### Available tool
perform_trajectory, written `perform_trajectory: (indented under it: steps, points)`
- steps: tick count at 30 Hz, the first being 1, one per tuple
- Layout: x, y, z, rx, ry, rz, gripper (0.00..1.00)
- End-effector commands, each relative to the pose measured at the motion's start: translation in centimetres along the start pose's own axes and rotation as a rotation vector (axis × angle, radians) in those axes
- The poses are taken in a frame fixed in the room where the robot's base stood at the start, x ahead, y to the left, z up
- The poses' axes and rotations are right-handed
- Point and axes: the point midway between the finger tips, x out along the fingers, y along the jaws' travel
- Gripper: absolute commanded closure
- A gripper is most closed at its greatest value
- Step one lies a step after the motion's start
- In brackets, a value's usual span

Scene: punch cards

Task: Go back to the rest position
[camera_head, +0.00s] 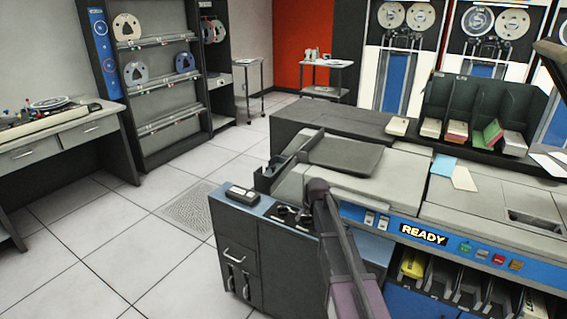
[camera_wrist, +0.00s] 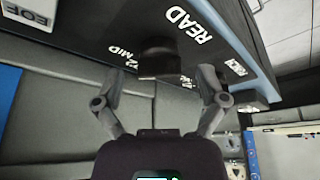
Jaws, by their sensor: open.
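My gripper (camera_wrist: 160,78) is open in the wrist view, its two fingers spread wide with nothing between them that they touch. A black knob (camera_wrist: 158,56) on a dark panel shows just beyond and between the fingertips, apart from them as far as I can tell. In the head view my purple and grey arm reaches over the front left of the blue and grey card machine (camera_head: 478,205). My fingers cannot be made out there.
The dark panel (camera_wrist: 108,28) carries tilted "READ" and "EOF" lettering. A lit "READY" sign (camera_head: 423,235) is right of my arm. A low blue-topped cabinet (camera_head: 240,245) stands left of it. Card trays (camera_head: 468,105) stand at the back. The tiled floor (camera_head: 110,235) at left is clear.

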Motion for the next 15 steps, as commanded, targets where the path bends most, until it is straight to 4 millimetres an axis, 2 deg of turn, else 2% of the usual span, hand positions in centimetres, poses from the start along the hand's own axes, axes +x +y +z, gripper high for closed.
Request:
perform_trajectory:
  steps: [5,8,11,15]
  points:
    - [-0.8,-0.4,2.3,0.01,-0.028,0.0,0.09]
    - [-1.7,-1.0,5.2,0.023,-0.065,-0.001,0.09]
    - [-3.0,-1.7,9.2,0.044,-0.119,0.0,0.09]
    - [-5.2,-2.7,15.4,0.08,-0.208,0.006,0.09]
